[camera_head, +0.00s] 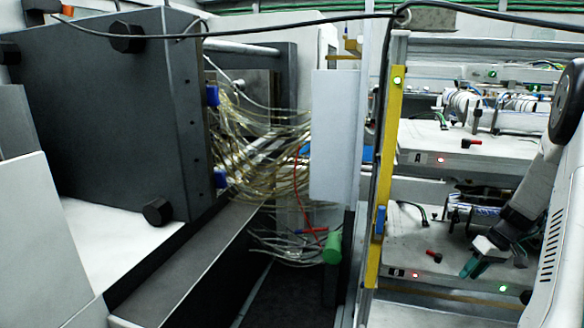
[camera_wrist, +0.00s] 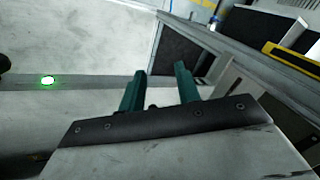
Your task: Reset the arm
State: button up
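My arm comes in from the right edge of the head view. My gripper (camera_head: 472,266) points down and to the left, in front of the lower shelf of the rack on the right. In the wrist view, the two teal fingers of my gripper (camera_wrist: 160,72) stand apart with nothing between them, so it is open and empty. A green light (camera_wrist: 47,81) shows to the left of the fingers in the wrist view.
The rack has an upper shelf (camera_head: 470,148) and a lower shelf (camera_head: 415,238) with lit indicators. A yellow post (camera_head: 383,165) stands at its left. A dark machine block (camera_head: 105,110) with a bundle of clear tubes (camera_head: 255,150) fills the left and middle.

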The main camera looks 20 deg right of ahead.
jog(key=s+a+r+m+g+h, duration=0.1)
jog(key=s+a+r+m, duration=0.15)
jog(key=a+r, duration=0.65)
jog(key=s+a+r+m+g, duration=0.15)
jog(key=s+a+r, duration=0.35)
jog(key=a, duration=0.8)
jog(key=s+a+r+n+t+h, duration=0.1)
jog(key=s+a+r+n, duration=0.1)
jog(key=s+a+r, duration=0.2)
jog(key=s+a+r+n+t+h, duration=0.1)
jog(key=s+a+r, duration=0.3)
jog(key=s+a, duration=0.5)
jog(key=a+n, duration=0.1)
jog(key=a, duration=0.2)
jog(key=shift+a+r+n+h, duration=0.3)
jog(key=shift+a+h, duration=0.1)
